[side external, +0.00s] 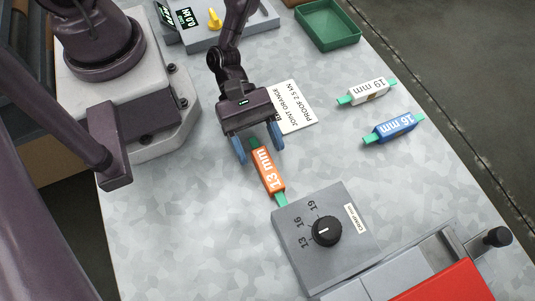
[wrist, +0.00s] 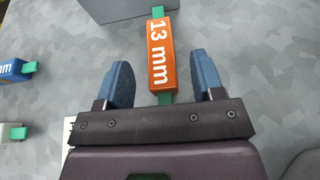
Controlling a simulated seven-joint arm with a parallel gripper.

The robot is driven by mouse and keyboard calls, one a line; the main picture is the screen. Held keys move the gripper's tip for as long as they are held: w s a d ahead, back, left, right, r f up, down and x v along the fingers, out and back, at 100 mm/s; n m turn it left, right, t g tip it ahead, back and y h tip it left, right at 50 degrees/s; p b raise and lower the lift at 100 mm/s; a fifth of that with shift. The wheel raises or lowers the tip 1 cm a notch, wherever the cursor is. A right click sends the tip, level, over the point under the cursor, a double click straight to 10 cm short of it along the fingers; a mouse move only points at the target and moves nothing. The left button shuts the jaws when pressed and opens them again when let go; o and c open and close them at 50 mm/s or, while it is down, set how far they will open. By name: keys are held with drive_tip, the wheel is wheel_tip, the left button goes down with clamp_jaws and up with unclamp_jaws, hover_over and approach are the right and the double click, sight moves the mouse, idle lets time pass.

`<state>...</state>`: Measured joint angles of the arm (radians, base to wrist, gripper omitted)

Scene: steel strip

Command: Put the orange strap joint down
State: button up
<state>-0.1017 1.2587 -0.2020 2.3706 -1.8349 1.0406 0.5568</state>
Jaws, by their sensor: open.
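The orange strap joint (side external: 268,170), marked "13 mm" with green strap ends, lies on the grey steel surface between the white card and the crimp box. My gripper (side external: 262,150) is above its end nearer the card, with one blue finger on each side. In the wrist view the orange joint (wrist: 161,55) shows between the spread fingers of my gripper (wrist: 160,82), with a visible gap on both sides. The gripper is open and holds nothing. The near end of the joint's green strap is partly hidden by the gripper body.
A crimp box (side external: 335,265) with a black dial stands just beyond the joint's lower end. A white joint (side external: 370,92) marked 19 mm and a blue joint (side external: 394,128) marked 16 mm lie to the right. A white card (side external: 297,112) lies behind my gripper. A green tray (side external: 328,38) stands at the back.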

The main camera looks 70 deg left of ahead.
sight(267, 168)
drive_tip(key=x, duration=0.3)
drive_tip(key=shift+d+f, duration=0.15)
drive_tip(key=shift+d, duration=0.05)
drive_tip(key=c, duration=1.1)
